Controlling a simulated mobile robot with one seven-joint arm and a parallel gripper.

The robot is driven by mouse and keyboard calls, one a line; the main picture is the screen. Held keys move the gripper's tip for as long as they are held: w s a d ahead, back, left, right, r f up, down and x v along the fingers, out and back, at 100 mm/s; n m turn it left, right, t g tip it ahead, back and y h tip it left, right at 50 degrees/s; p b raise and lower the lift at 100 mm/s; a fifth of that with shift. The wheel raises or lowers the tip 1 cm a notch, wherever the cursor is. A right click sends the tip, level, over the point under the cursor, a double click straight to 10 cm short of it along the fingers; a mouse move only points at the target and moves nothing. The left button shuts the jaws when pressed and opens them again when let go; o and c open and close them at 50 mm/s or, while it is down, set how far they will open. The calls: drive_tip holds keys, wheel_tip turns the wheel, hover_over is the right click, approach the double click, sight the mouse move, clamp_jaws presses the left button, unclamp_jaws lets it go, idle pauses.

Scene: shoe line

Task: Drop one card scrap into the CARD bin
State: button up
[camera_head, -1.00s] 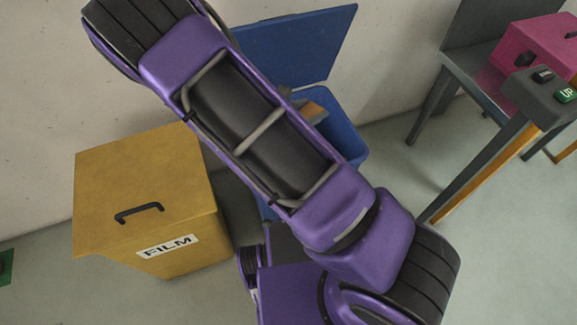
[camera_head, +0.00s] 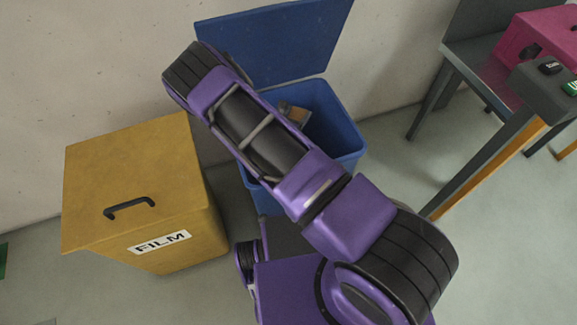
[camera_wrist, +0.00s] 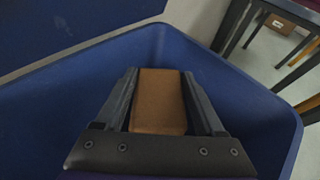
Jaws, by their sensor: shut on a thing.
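A blue bin (camera_head: 342,126) stands open against the wall, its blue lid (camera_head: 275,42) tipped up behind it. No label shows on it; my arm covers part of its front. A brown card scrap (camera_wrist: 159,108) is between the two dark fingers of my gripper (camera_wrist: 159,75), which is shut on it. In the wrist view the bin's walls (camera_wrist: 250,105) surround the gripper and the scrap on the visible sides. In the head view the scrap (camera_head: 298,114) shows small within the bin's opening, partly behind my arm.
A yellow bin (camera_head: 130,185) marked FILM, with its lid shut, stands left of the blue bin. At right are a grey table (camera_head: 470,50) with a pink box (camera_head: 535,38) and a grey post with buttons. Pale floor lies between.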

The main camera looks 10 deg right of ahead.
drive_tip(key=shift+f+b, duration=0.9)
drive_tip(key=shift+f, duration=0.65)
drive_tip(key=o, duration=1.3)
drive_tip(key=shift+s+r, duration=0.1)
drive_tip(key=p+v, duration=0.2)
drive_tip(key=v, duration=1.5)
drive_tip(key=shift+s+a, duration=0.1)
drive_tip(key=shift+a, duration=0.1)
